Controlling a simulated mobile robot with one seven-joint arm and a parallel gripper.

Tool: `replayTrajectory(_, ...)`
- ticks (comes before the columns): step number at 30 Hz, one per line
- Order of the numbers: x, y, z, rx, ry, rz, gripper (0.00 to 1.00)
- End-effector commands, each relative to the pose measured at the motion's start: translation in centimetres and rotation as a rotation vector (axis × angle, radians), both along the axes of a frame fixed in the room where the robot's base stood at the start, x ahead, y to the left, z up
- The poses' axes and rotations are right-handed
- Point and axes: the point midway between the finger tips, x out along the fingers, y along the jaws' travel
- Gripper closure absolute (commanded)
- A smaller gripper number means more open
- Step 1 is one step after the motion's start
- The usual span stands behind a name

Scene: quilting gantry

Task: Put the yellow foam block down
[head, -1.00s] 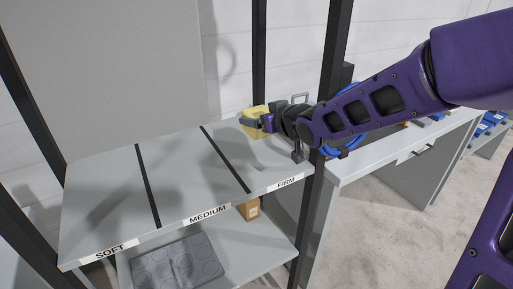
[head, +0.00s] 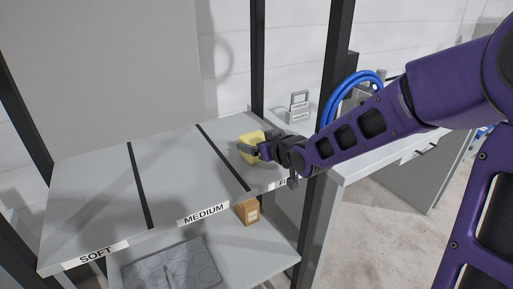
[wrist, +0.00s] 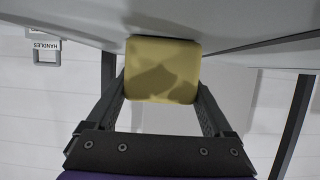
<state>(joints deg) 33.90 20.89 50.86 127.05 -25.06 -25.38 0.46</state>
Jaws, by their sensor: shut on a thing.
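The yellow foam block (head: 250,144) is in my gripper (head: 258,148), at the FIRM section of the grey shelf (head: 90,190) in the head view. In the wrist view the block (wrist: 162,70) fills the space between the two fingers of my gripper (wrist: 162,88), which are shut on its sides. The block is close to the shelf surface; I cannot tell whether it touches. Black strips divide the shelf into SOFT, MEDIUM and FIRM sections. My arm partly hides the FIRM label (head: 284,183).
A dark upright post (head: 325,110) stands beside my arm at the shelf's right end. The SOFT and MEDIUM sections are bare. A lower shelf holds a brown box (head: 247,211) and a grey patterned sheet (head: 172,265). A blue hose coil (head: 350,90) is behind my arm.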

Motion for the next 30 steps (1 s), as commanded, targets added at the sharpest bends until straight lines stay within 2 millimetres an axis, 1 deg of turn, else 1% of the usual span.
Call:
replayTrajectory(6, 0.0, 0.0, 0.1, 0.000, -0.001, 0.000, 0.73)
replayTrajectory(10, 0.0, 0.0, -0.4, 0.000, -0.001, 0.000, 0.73)
replayTrajectory(11, 0.0, 0.0, -0.2, 0.000, -0.001, 0.000, 0.09)
replayTrajectory(12, 0.0, 0.0, -0.2, 0.000, -0.001, 0.000, 0.02)
replayTrajectory(13, 0.0, 0.0, -0.2, 0.000, -0.001, 0.000, 0.00)
replayTrajectory(19, 0.0, 0.0, -0.2, 0.000, -0.001, 0.000, 0.00)
replayTrajectory(23, -0.1, -0.2, 0.4, -0.001, -0.002, -0.001, 0.00)
replayTrajectory(26, -1.0, -0.9, 1.1, -0.002, -0.001, -0.003, 0.00)
replayTrajectory(29, -2.5, -1.9, 1.9, -0.004, -0.001, -0.004, 0.00)
replayTrajectory(30, -3.2, -2.4, 2.5, -0.005, -0.002, -0.005, 0.00)
